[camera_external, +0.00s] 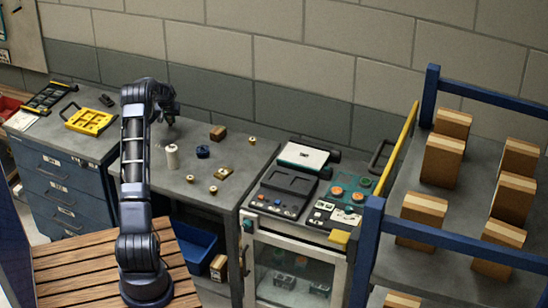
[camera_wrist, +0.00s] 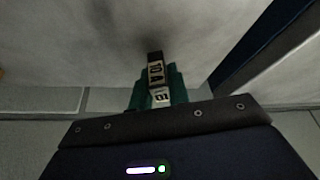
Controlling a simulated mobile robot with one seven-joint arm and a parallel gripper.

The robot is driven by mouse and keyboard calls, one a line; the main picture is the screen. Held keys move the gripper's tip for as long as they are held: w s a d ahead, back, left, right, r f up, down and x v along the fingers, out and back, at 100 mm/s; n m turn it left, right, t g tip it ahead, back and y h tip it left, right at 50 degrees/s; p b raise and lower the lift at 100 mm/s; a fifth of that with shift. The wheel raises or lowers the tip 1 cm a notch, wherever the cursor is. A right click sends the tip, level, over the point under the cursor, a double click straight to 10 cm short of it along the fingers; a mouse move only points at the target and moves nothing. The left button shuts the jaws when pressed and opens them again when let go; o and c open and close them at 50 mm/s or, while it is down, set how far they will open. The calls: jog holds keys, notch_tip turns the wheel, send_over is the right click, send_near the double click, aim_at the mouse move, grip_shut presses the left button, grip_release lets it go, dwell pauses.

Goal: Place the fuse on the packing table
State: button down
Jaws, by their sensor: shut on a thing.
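In the wrist view a small dark block with a pale label reading "10 A", which looks like the fuse (camera_wrist: 155,72), sits between the green fingertips of my gripper (camera_wrist: 158,95). My gripper is shut on it. In the external view my gripper (camera_external: 169,117) is over the back left part of a grey workbench (camera_external: 240,155); the fuse is too small to make out there. I cannot tell for sure which surface is the packing table; the grey workbench may be it.
On the workbench are a white cylinder (camera_external: 172,156), a dark blue round part (camera_external: 203,152), a brown block (camera_external: 217,133) and several small brass pieces. A drawer cabinet (camera_external: 55,185) with a yellow tray (camera_external: 90,121) stands left. A control panel (camera_external: 310,190) and boxed shelving (camera_external: 480,190) stand right.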

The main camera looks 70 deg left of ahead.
jog(key=shift+f, duration=0.75)
jog(key=shift+f, duration=0.15)
jog(key=c, duration=1.3)
grip_release()
jog(key=shift+c, duration=0.2)
jog(key=v, duration=1.2)
jog(key=shift+d, duration=0.15)
